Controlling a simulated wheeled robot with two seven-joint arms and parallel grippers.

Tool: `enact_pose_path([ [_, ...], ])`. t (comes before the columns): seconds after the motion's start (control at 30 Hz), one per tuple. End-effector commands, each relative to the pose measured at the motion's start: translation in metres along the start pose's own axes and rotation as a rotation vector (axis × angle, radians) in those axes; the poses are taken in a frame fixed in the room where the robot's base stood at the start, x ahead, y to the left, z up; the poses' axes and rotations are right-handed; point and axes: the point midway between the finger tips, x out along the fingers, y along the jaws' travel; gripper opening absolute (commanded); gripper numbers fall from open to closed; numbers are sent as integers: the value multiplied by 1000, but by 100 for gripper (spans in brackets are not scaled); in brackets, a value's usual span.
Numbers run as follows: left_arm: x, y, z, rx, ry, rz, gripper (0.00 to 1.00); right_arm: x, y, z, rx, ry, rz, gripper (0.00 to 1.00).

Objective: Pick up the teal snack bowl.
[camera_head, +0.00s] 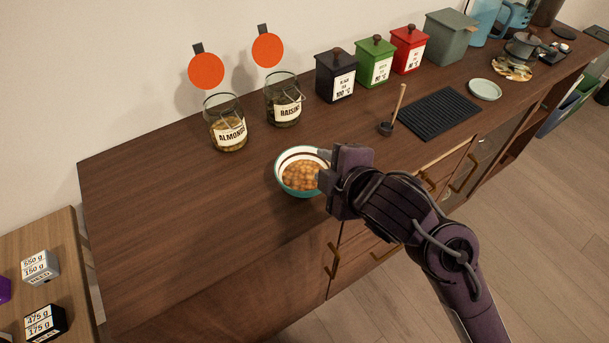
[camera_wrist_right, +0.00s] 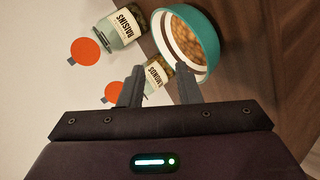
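The teal snack bowl (camera_head: 293,190) stands upright on the dark wooden counter, teal outside and white inside with a dark band, holding round tan snacks. My right gripper (camera_head: 322,178) is at the bowl's right side, its fingertips close to the rim. In the right wrist view the two fingers (camera_wrist_right: 160,80) are apart with nothing gripped between them. The bowl (camera_wrist_right: 212,45) shows there just beyond the fingertips, mostly towards the right finger. I cannot tell whether a finger touches it. My gripper hides part of the bowl's right side in the head view. My left gripper is not in view.
An almonds jar (camera_head: 228,128) and a raisins jar (camera_head: 283,105) stand behind the bowl. Black (camera_head: 335,77), green (camera_head: 375,64) and red (camera_head: 408,50) canisters line the wall. The counter left of the bowl is clear.

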Motion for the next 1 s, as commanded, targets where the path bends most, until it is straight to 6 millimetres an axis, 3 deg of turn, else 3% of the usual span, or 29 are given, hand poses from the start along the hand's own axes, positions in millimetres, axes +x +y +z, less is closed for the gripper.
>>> enact_pose_path([
  [0.1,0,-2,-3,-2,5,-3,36,5,22,-45,-373,127,78,30],
  [0.2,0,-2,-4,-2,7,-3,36,6,28,-86,-781,247,151,30],
  [0.3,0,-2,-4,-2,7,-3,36,6,21,-116,-1240,365,214,30],
  [0.4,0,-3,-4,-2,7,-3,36,8,5,-124,-1683,475,243,30],
  [0.53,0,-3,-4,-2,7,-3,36,10,-14,-101,-2191,624,222,30],
  [0.7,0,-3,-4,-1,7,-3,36,5,-18,-47,-2630,821,122,30],
  [0.83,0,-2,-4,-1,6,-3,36,-2,-14,-16,-2789,937,53,30],
  [1.0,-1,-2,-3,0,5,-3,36,-3,-15,-1,-2853,1003,21,30],
])
